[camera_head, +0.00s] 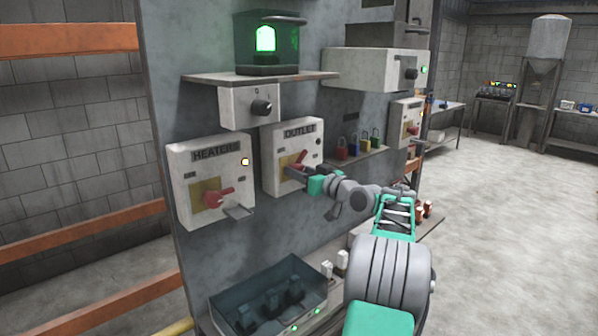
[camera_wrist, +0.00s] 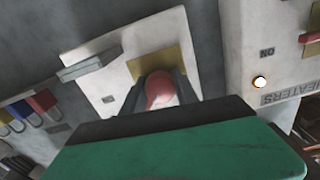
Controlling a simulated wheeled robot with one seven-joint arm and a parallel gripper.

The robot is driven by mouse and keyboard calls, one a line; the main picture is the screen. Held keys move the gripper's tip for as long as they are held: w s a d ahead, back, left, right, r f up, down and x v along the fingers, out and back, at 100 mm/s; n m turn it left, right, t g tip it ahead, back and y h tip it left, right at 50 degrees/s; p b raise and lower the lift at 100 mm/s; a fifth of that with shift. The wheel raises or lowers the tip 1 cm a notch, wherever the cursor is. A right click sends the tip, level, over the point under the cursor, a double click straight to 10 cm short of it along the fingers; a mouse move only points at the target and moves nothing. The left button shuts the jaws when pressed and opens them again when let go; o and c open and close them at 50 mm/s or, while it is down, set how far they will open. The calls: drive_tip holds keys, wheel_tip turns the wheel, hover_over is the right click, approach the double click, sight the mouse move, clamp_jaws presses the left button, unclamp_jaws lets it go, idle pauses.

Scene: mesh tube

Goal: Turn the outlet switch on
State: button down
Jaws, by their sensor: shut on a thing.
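The outlet box (camera_head: 270,157) is a white panel labelled OUTLET on the grey board, right of the heaters box. Its red switch handle (camera_head: 298,160) sits on a yellow plate. My gripper (camera_head: 297,172) is at the front of this box. In the wrist view the red handle (camera_wrist: 159,90) lies between the two dark fingers of my gripper (camera_wrist: 160,92), which are shut on it. The yellow plate (camera_wrist: 172,58) shows behind the handle. The fingers and wrist hide part of the handle and the lower box in the head view, so its exact setting is hard to tell.
The heaters box (camera_head: 185,158) with a red handle and lit yellow lamp stands to the left. Coloured padlocks (camera_head: 352,146) sit on a small shelf to the right.

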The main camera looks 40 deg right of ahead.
drive_tip(key=m+p, duration=0.2)
drive_tip(key=m, duration=0.3)
drive_tip(key=shift+r, duration=0.15)
drive_tip(key=shift+m+p, duration=1.05)
drive_tip(key=shift+m, duration=0.95)
drive_tip(key=c, duration=0.9)
unclamp_jaws()
drive_tip(key=shift+c, duration=0.2)
drive_tip(key=s+b, duration=0.2)
drive_tip(key=s, duration=0.5)
drive_tip(key=shift+s, duration=0.4)
